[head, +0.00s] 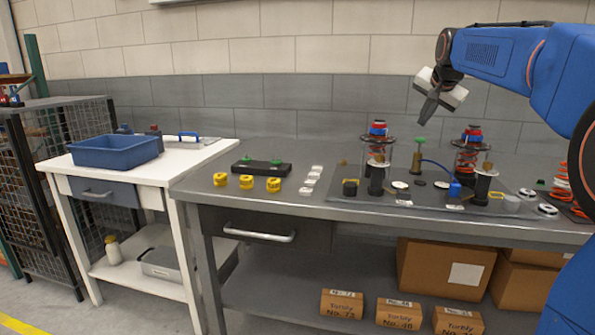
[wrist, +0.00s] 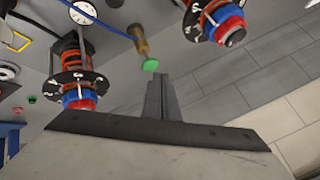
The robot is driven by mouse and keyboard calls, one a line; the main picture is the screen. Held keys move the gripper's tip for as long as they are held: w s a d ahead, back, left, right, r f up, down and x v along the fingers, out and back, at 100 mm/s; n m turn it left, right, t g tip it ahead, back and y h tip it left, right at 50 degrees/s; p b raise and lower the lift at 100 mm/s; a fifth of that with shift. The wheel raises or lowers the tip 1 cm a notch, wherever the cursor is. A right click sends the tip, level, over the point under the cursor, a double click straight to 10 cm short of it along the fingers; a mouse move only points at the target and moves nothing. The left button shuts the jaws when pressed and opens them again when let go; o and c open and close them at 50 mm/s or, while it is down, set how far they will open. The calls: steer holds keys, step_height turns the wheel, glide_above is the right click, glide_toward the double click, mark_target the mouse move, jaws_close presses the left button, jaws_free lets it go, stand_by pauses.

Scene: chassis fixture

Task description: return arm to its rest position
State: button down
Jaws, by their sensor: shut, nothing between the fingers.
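My gripper (head: 432,98) hangs in the air above the back of the grey workbench (head: 310,208), at the upper right of the head view. Its fingers are shut with nothing between them. In the wrist view the closed fingers (wrist: 161,97) show as one dark upright shape in the middle. A green-capped brass part (wrist: 148,62) appears just beyond the fingertips there. In the head view a green-topped part (head: 420,142) stands below my gripper, apart from it. Two spring assemblies with red and blue tops (head: 377,130) (head: 470,136) stand on the bench below.
A blue bin (head: 116,152) sits on the white table (head: 190,160). Cardboard boxes (head: 445,270) lie under the bench. The air around my gripper is clear.

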steer(key=s+a+f+n+g, duration=0.1)
steer(key=s+a+f+n, duration=0.15)
steer(key=s+f, duration=0.45)
steer(key=s+a+f+n+y, duration=0.1)
steer(key=s+a+f, duration=0.25)
steer(key=s, duration=0.65)
steer(key=s+a+f+n+g, duration=0.1)
steer(key=s+a+f+n, duration=0.2)
steer(key=s, duration=0.6)
steer(key=s+a+f+n+g, duration=0.1)
steer(key=s+f, duration=0.9)
steer(key=s+a+f+n, duration=0.2)
steer(key=s+f, duration=0.7)
steer(key=s, duration=0.1)
steer(key=shift+a+f+g, duration=0.3)
steer(key=shift+f+g, duration=0.1)
